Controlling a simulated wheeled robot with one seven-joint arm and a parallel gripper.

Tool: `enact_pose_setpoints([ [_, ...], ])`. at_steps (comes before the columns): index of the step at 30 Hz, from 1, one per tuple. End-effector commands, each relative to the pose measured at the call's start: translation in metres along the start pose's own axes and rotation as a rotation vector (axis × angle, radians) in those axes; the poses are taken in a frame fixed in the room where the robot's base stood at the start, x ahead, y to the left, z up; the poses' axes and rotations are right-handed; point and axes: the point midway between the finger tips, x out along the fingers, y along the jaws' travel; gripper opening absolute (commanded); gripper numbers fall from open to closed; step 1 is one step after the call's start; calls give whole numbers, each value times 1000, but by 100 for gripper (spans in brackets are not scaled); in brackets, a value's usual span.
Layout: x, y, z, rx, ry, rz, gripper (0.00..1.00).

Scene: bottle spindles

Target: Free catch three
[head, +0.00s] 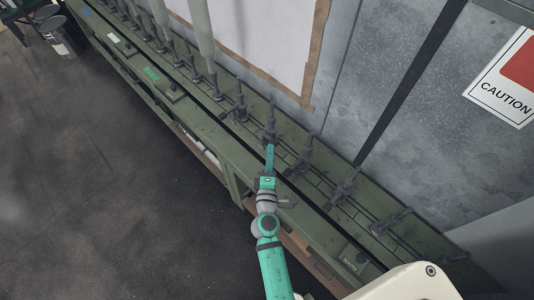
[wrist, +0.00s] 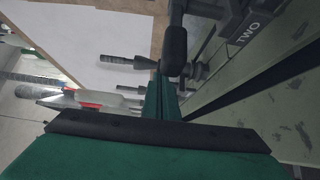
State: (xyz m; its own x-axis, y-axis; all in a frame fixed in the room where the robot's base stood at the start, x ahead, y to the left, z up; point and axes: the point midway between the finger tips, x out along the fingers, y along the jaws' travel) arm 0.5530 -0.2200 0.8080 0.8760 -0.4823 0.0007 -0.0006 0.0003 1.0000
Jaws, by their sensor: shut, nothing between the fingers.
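My gripper (head: 270,150) reaches over the bench from below in the head view, its green fingers shut and empty, the tips close to a dark catch (head: 270,128). In the wrist view, the gripper fingers (wrist: 161,98) are together, and a dark rounded catch handle (wrist: 174,50) stands just beyond the tips. I cannot tell whether they touch. A block reading TWO (wrist: 248,32) is beside that handle. Other dark catches stand along the bench, one right of my gripper (head: 305,155) and another farther right (head: 345,184). No label reading three is legible.
The green bench (head: 205,115) runs diagonally along a grey wall (head: 380,70). Tall pale bottles or tubes (head: 198,30) stand on spindles toward the far left. A CAUTION sign (head: 503,95) hangs at right. A bucket (head: 58,38) stands at top left. The dark floor (head: 90,180) is clear.

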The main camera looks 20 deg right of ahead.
Motion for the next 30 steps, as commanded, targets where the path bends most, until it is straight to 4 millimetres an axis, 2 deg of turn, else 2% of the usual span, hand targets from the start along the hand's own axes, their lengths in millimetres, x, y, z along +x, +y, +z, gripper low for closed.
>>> enact_pose_setpoints([
  [1,5,2,15,0,-31,2,0],
  [3,6,2,17,0,-34,2,0],
  [22,6,1,19,1,-35,1,0],
  [26,-3,1,19,-1,-35,1,0],
  [30,-25,0,16,-2,-26,0,0],
])
